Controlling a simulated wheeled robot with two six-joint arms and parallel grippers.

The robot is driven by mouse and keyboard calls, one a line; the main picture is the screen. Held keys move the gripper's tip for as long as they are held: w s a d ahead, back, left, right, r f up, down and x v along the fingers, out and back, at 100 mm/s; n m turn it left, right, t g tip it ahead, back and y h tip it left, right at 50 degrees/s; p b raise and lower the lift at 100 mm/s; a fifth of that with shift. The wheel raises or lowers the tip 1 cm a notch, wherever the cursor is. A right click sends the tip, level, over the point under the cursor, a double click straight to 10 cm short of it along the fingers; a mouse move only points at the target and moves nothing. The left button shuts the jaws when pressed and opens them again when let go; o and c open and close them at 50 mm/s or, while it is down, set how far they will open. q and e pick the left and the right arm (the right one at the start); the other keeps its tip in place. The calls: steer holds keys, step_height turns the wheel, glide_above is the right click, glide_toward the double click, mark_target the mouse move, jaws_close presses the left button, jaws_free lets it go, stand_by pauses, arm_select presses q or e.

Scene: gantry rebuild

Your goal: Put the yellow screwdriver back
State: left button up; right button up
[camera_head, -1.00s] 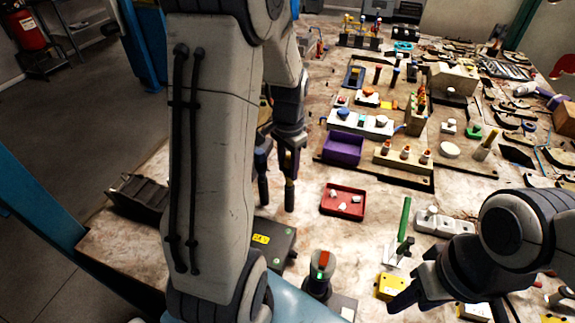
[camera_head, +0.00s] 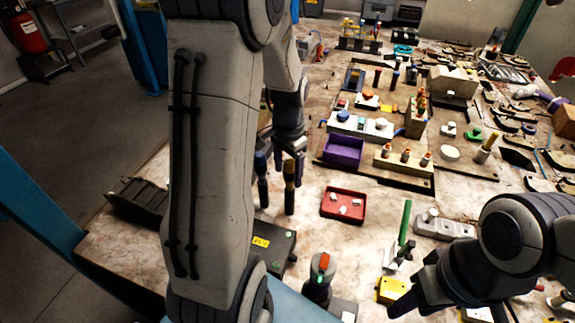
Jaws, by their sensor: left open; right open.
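A screwdriver with a dull yellow upper part and dark lower part (camera_head: 289,190) stands upright left of the red tray. Another, with a blue-grey top (camera_head: 262,178), stands just left of it. What holds them at the bottom is not clear. My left gripper (camera_head: 290,152) is open, pointing down just above the yellow one; its fingers seem clear of the handle, though the gap is hard to judge. My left arm hides the area to the left. My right gripper (camera_head: 412,297) is open at the lower right, beside a yellow block (camera_head: 391,290).
A red tray (camera_head: 343,217) with small white pieces and a purple bin (camera_head: 343,150) lie to the right. A dark case with a yellow label (camera_head: 262,242) and a dark tool with a red top (camera_head: 321,275) are nearer. Bare bench shows around the tray.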

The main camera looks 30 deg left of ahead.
arm_select(q)
step_height(320, 180, up, 10)
steer(key=shift+r+b, duration=0.2)
steer(key=shift+b, duration=0.15)
stand_by(0.5)
